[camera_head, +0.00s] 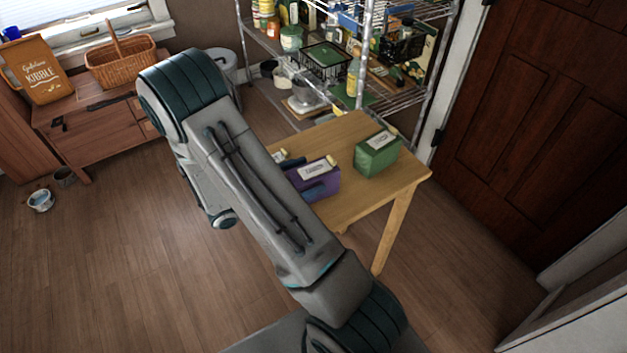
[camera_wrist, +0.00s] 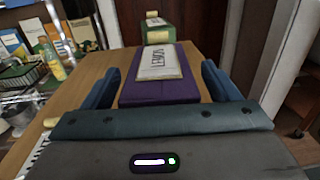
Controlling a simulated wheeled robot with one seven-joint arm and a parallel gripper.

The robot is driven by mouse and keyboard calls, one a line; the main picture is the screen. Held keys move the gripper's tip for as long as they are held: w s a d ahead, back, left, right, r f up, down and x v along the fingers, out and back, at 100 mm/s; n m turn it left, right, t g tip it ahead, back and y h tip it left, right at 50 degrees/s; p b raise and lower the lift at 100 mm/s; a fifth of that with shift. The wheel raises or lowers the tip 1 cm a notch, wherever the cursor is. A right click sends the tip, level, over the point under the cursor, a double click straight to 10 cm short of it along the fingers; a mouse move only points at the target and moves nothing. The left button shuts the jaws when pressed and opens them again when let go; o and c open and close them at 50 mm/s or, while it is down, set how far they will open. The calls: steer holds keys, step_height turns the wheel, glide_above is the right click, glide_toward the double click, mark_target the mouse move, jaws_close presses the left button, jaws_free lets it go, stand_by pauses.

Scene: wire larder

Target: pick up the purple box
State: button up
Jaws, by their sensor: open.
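The purple box (camera_head: 323,179) stands on the wooden table, with a white label on its top. In the wrist view the purple box (camera_wrist: 160,88) lies straight ahead, between the two blue fingers of my gripper (camera_wrist: 160,88). The fingers are open, one on each side of the box, with a gap showing at least on the right. In the head view blue finger parts of my gripper (camera_head: 304,176) show beside the box.
A green box (camera_head: 377,155) stands on the wooden table (camera_head: 349,206), beyond the purple one in the wrist view. A wire shelf (camera_head: 428,68) with jars and baskets stands behind the table. A dark door (camera_head: 550,130) is at the right. Open floor lies at the left.

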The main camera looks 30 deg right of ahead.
steer(key=shift+d, duration=0.4)
steer(key=shift+c, duration=0.3)
steer(key=c, duration=1.2)
steer(key=shift+c, duration=0.2)
steer(key=shift+r, duration=0.15)
steer(key=shift+r, duration=1.95)
steer(key=d+r+p, duration=0.1)
steer(key=d+r, duration=0.6)
steer(key=d, duration=0.4)
steer(key=shift+d, duration=0.3)
